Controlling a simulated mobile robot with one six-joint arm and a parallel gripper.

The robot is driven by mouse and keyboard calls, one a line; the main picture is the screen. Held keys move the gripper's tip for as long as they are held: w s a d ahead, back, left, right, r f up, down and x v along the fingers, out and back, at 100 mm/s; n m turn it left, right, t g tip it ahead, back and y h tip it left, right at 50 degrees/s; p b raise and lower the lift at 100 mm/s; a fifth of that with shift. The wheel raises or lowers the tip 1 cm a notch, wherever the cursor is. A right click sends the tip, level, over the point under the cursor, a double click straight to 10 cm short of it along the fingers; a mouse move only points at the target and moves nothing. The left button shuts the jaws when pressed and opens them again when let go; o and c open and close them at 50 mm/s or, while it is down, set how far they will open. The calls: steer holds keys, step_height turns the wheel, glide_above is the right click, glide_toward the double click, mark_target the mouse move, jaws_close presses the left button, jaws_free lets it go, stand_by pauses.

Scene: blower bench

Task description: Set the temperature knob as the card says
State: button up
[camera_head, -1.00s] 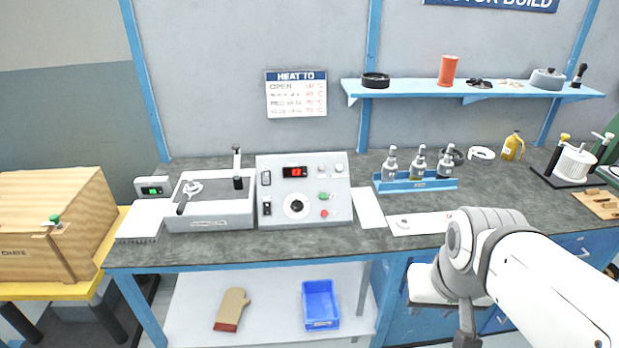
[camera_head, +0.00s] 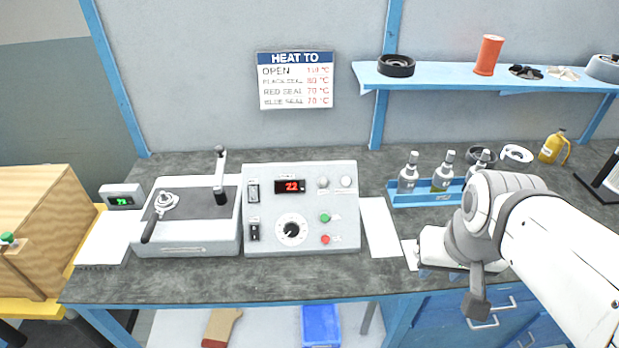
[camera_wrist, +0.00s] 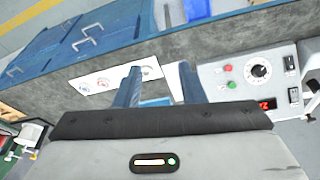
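The temperature knob (camera_head: 292,230) is a black knob on a white dial, low on the front of a light grey control box (camera_head: 345,210). Above it a red display (camera_head: 290,186) seems to read 22. The knob also shows at the right of the wrist view (camera_wrist: 260,70). The card (camera_head: 295,80) on the wall is headed HEAT TO and lists OPEN, BLACK SEAL, RED SEAL and BLUE SEAL with red temperatures; the digits are blurred. My gripper (camera_wrist: 158,80) is open and empty, its two fingers apart, away from the knob; its fingertips are not clear in the head view.
Green (camera_head: 325,218) and red (camera_head: 325,239) buttons sit right of the knob, rocker switches left. A grey tray unit with an upright lever (camera_head: 220,170) stands left of the box. A blue bottle rack (camera_head: 435,196) is at right. White paper (camera_head: 380,228) lies between.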

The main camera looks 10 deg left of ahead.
mark_target(292, 231)
steer(key=shift+o, duration=0.4)
steer(key=shift+s+d, duration=0.1)
